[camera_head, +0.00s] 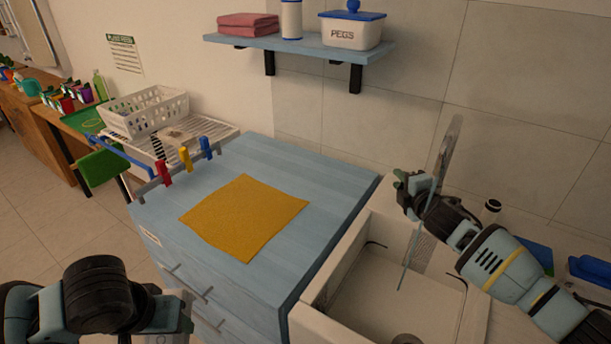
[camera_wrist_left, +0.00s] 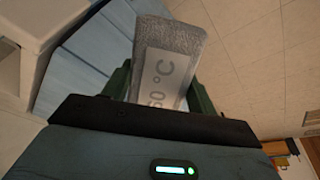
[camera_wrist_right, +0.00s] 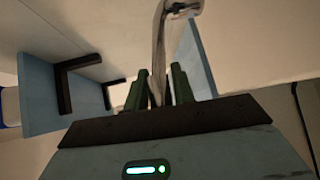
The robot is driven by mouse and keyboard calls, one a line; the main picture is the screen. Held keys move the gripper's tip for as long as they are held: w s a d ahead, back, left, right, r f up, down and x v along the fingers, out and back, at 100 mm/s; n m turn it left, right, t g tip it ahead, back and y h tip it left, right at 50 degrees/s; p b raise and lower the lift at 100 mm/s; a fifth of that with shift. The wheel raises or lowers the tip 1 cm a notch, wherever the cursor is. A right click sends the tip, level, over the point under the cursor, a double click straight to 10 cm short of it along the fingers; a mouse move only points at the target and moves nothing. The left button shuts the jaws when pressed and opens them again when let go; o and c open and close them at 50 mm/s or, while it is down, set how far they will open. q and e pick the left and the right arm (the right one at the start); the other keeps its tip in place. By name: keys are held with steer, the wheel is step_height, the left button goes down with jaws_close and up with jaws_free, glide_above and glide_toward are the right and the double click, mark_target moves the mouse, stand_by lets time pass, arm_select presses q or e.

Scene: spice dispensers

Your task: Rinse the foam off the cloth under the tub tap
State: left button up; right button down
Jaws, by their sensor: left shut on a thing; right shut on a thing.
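A yellow cloth (camera_head: 245,215) lies flat on the blue cabinet top, with no foam visible on it. The white tub (camera_head: 385,300) stands right of the cabinet; no tap can be made out. My right gripper (camera_head: 410,190) is above the tub, shut on a thin, pale grey sheet (camera_head: 446,150) seen almost edge-on. The sheet also shows between its fingers in the right wrist view (camera_wrist_right: 158,45). My left gripper (camera_head: 178,312) is at the lower left, in front of the cabinet. It is shut on a grey textured piece with a "60 °C" label (camera_wrist_left: 168,70).
A rail with red, yellow and blue pegs (camera_head: 185,160) stands on the cabinet's left edge. A white basket (camera_head: 145,110) is on a drainer behind. A wall shelf (camera_head: 300,45) holds pink towels and a PEGS tub.

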steer(key=c, duration=1.2)
jaws_free()
steer(key=shift+o, duration=0.2)
arm_select(q)
steer(key=shift+w+r, duration=0.1)
steer(key=shift+r, duration=0.2)
arm_select(e)
steer(key=shift+s+r, duration=0.15)
steer(key=shift+s, duration=0.3)
arm_select(q)
step_height(320, 180, up, 3)
steer(key=shift+w+f+t+p, duration=0.15)
steer(key=shift+t+p, duration=0.15)
steer(key=shift+p, duration=0.4)
arm_select(e)
steer(key=v, duration=1.1)
